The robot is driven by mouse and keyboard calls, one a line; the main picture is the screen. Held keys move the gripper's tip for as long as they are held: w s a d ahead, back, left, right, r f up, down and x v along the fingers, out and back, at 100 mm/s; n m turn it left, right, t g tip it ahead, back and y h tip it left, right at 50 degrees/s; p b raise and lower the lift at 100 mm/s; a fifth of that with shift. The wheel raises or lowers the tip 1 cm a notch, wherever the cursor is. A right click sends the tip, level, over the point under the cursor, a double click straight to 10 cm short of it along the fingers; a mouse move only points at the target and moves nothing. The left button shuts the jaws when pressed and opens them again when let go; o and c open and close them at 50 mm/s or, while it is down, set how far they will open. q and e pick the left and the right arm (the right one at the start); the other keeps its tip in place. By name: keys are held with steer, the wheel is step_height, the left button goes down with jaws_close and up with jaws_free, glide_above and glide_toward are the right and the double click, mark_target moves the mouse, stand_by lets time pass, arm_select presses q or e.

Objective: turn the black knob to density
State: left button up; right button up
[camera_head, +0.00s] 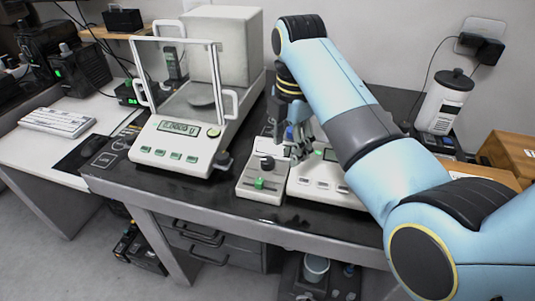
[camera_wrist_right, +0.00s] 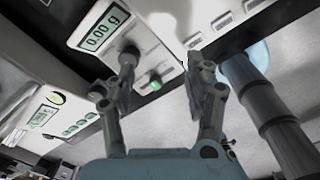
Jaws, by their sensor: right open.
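The black knob (camera_head: 267,163) sits on a narrow light control panel (camera_head: 246,190) beside a scale, above a green control (camera_head: 259,184). In the right wrist view the dark knob (camera_wrist_right: 130,55) is at the tip of the left-hand finger, with the green control (camera_wrist_right: 154,83) seen between the fingers. I cannot tell whether that finger touches the knob, or read its setting. My right gripper (camera_head: 296,146) is open and looks empty, just right of the knob in the head view; it also shows in the wrist view (camera_wrist_right: 160,80). My left gripper is not in view.
A large balance (camera_head: 172,142) with a glass shield stands left of the panel. The scale (camera_head: 310,178) right of the panel is partly hidden by my right arm. A white bottle (camera_head: 444,103) and wooden box (camera_head: 508,155) stand at the right. The dark table's front edge is clear.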

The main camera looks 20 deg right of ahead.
mark_target(267, 159)
steer(key=w+a+r+n, duration=0.3)
steer(key=w+r+n, duration=0.1)
steer(key=n, duration=0.1)
steer(key=shift+g, duration=0.3)
steer(key=f, duration=0.3)
steer(key=f+b, duration=0.1)
steer(key=f, duration=0.6)
steer(key=shift+w+a+f, duration=0.1)
steer(key=shift+w+f, duration=0.15)
steer(key=shift+f, duration=0.05)
jaws_close()
